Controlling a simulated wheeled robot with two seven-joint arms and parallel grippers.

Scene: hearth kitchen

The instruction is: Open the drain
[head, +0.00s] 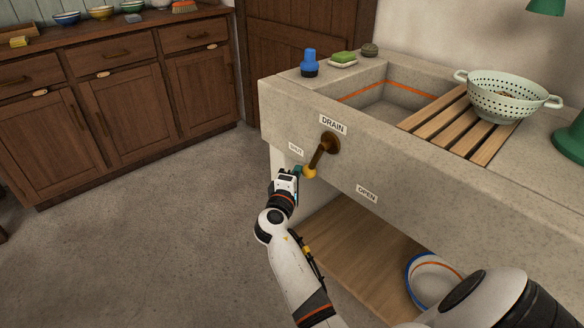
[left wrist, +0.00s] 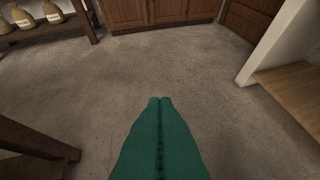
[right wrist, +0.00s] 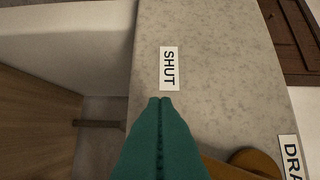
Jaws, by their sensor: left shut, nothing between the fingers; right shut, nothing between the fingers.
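The drain lever (head: 321,154) is on the front of the stone sink, under the DRAIN label (head: 333,125). It slants down and left from its brown pivot to a yellow knob (head: 309,172), on the side of the SHUT label (head: 296,149). The OPEN label (head: 367,194) is lower right. My right gripper (head: 298,170) is shut and empty, just left of the knob; I cannot tell whether they touch. In the right wrist view its green fingers (right wrist: 160,102) lie by the SHUT label, with the lever partly hidden behind them. My left gripper (left wrist: 160,99) is shut and empty over open floor.
The sink (head: 280,95) has a basin and a slatted wooden rack (head: 440,112) with a colander (head: 505,95). A blue bottle (head: 310,65) and a sponge (head: 343,58) stand on its rim. A bowl (head: 428,285) is on the shelf below. Floor at left is clear.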

